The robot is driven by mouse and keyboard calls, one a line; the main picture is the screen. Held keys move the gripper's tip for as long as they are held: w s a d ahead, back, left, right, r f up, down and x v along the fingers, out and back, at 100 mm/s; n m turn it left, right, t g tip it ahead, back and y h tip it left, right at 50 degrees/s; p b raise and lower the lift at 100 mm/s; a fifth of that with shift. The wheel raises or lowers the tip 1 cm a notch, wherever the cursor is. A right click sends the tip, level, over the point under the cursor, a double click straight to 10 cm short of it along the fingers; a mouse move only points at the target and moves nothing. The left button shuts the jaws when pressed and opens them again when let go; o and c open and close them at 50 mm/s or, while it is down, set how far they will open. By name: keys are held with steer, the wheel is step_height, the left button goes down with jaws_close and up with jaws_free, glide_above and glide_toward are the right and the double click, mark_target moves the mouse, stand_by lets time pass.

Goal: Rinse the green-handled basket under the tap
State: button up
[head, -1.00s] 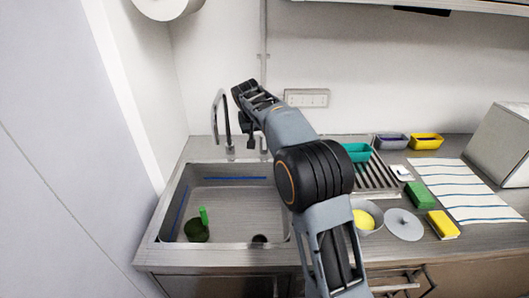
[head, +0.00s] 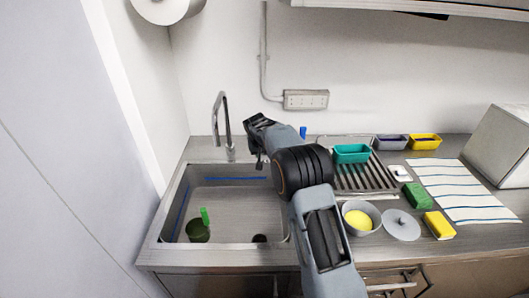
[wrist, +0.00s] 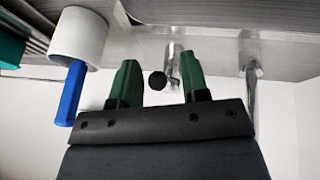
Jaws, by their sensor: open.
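The green-handled basket (head: 198,230), dark green and round with a bright green handle, sits in the left front of the sink (head: 235,212). The tap (head: 227,125), a tall curved metal spout, stands at the sink's back edge. My gripper (head: 258,122) is just right of the tap, above the sink's back edge and far from the basket. In the wrist view my gripper (wrist: 159,57) is open, with two green fingers apart. A dark round knob (wrist: 157,80) and metal fittings show between them; I cannot tell how near they are.
A white cup (wrist: 78,35) with a blue-handled item (wrist: 70,95) is beside my gripper. A drying rack (head: 365,180) with a teal tub (head: 352,153), a grey bowl (head: 361,216), a grey lid (head: 402,224) and sponges (head: 439,225) occupy the right counter. A wall closes the left side.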

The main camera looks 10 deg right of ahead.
jaws_close()
stand_by(0.4)
